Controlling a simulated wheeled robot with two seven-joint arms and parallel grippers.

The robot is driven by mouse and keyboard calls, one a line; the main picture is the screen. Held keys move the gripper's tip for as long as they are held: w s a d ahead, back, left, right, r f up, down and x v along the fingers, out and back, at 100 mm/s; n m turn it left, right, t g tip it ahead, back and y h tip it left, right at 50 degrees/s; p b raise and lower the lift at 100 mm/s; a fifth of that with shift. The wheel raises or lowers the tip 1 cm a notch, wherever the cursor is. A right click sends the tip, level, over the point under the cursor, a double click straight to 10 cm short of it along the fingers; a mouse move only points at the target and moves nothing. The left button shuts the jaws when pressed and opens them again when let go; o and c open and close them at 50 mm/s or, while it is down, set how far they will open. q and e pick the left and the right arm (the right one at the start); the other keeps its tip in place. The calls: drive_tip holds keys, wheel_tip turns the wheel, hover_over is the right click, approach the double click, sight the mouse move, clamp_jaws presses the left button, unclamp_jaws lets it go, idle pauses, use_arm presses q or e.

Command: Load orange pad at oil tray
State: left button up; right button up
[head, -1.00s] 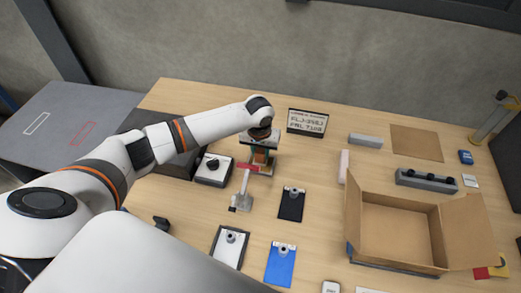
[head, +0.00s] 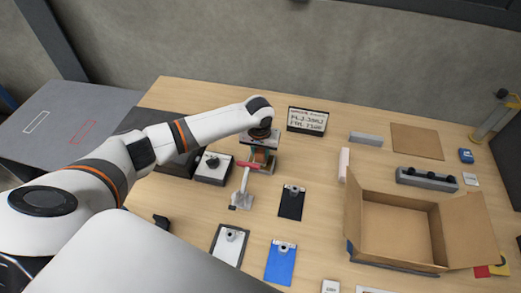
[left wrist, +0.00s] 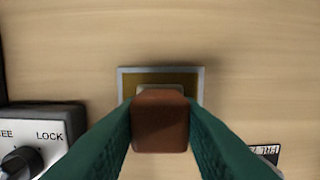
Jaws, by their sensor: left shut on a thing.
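My left gripper (head: 262,152) points down over the back left part of the table. In the left wrist view its green fingers (left wrist: 160,125) are shut on the orange pad (left wrist: 160,122), a reddish-brown block with rounded corners. In the head view the pad (head: 260,157) is a small orange patch between the fingers. The oil tray (left wrist: 122,86) shows behind the pad in the left wrist view, with a grey rim and a yellow-brown inside. A pale piece lies between pad and tray; I cannot tell whether they touch. My right gripper is not in view.
A knob box (head: 212,170) marked LOCK stands left of the gripper. A grey fixture with a red part (head: 243,188) stands just in front. A small display (head: 307,121) is behind right.

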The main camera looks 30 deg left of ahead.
sight(261, 150)
use_arm(q)
drive_tip(key=shift+s+f+p, duration=0.1)
drive_tip(key=shift+p, duration=0.4)
idle(1.5)
wheel_tip(261, 150, up, 7)
drive_tip(key=p, duration=0.8)
idle(0.8)
